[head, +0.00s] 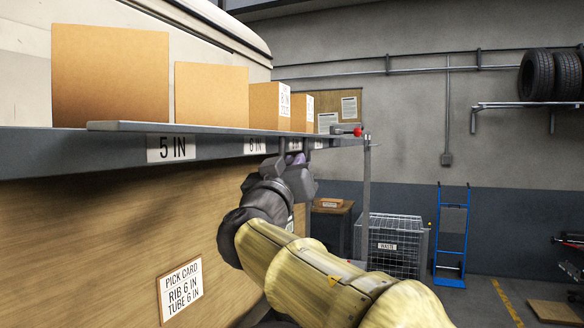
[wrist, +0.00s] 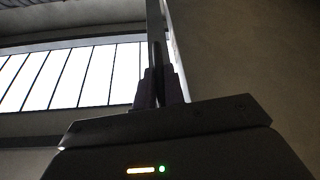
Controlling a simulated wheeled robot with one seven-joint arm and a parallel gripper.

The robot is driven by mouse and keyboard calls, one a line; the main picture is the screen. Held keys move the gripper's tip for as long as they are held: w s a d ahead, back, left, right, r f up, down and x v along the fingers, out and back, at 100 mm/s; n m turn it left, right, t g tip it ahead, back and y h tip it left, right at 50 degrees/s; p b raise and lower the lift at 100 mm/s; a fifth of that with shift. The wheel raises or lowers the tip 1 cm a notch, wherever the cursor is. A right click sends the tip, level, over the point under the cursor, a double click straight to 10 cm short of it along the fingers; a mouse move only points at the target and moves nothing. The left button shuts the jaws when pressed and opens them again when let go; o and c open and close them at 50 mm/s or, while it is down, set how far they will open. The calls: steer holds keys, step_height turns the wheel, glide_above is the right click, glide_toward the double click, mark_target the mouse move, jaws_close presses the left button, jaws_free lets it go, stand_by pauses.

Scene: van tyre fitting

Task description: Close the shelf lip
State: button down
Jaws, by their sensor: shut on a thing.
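The shelf lip (head: 225,129) is a long grey flap at the front edge of the shelf. In the head view it sticks out roughly level, seen nearly edge-on. My gripper (head: 297,160) is just under the lip towards its far end, with its fingertips mostly hidden. In the wrist view my gripper (wrist: 158,86) has its two dark fingers closed on a thin upright strip, which appears to be the shelf lip (wrist: 153,22) seen along its edge. A red knob (head: 357,132) sits at the lip's far end, beside a thin post.
Several cardboard boxes (head: 110,75) stand on the shelf (head: 60,141) behind the lip. A wooden panel with a pick card (head: 181,291) is below. A wire waste cage (head: 394,241) and a blue hand truck (head: 452,235) stand further back. The floor at right is partly open.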

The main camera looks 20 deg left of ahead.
steer(key=shift+d+r+n+y+b, duration=0.15)
steer(key=shift+d+n+y+b, duration=0.1)
steer(key=shift+n+y+b, duration=0.25)
step_height(320, 180, up, 8)
steer(key=d+n+g+y+p, duration=0.2)
steer(key=n+g+y+p, duration=0.2)
steer(key=n+p, duration=1.2)
steer(key=n+g, duration=0.2)
steer(key=n, duration=0.2)
steer(key=shift+d+r, duration=0.15)
steer(key=shift+r, duration=0.05)
steer(key=shift+s, duration=0.1)
